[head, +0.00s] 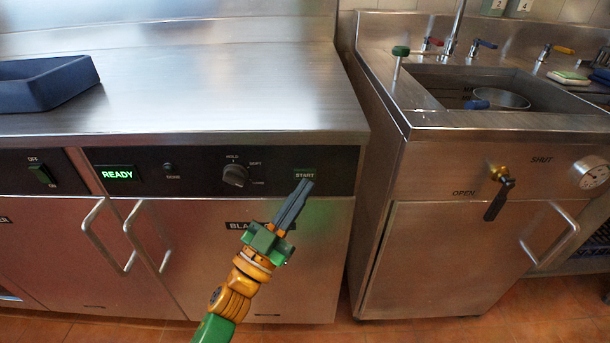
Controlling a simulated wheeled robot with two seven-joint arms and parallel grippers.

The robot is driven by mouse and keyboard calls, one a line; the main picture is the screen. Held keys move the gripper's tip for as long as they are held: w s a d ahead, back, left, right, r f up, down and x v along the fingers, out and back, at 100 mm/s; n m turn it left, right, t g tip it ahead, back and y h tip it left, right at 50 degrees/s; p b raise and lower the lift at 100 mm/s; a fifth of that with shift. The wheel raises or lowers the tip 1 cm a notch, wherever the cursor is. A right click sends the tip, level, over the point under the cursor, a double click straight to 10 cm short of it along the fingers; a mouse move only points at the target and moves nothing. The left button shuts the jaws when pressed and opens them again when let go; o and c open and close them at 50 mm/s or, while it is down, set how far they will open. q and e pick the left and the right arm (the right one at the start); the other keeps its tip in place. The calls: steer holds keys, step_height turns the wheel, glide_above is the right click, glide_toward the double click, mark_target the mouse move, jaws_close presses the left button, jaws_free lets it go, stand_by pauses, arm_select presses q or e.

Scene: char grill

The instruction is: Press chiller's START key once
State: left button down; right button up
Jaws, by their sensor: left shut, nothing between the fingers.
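The chiller's START key (304,174) is a small green-lit key at the right end of the black control panel (205,183). My left gripper (309,182) is shut and empty, and its dark fingertips overlap the lower edge of the key in the head view. I cannot tell whether they touch it. The panel also has a lit READY display (118,174), a small dark DONE lamp (168,166) and a mode knob (235,176) with HOLD, SOFT and a third marking. My right gripper is not in view.
A steel counter (200,90) lies above the panel, with a dark blue tray (45,82) at its left. An OFF/ON switch (42,175) sits on the left panel. Door handles (108,238) stick out below. A sink unit (480,225) with a lever valve (498,195) stands at the right.

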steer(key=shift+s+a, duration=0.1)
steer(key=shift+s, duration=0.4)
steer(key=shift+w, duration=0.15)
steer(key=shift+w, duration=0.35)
arm_select(q)
steer(key=shift+w, duration=0.15)
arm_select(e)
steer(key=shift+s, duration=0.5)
arm_select(q)
steer(key=shift+w, duration=0.25)
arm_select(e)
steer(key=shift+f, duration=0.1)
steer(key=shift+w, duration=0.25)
arm_select(q)
steer(key=shift+w, duration=0.15)
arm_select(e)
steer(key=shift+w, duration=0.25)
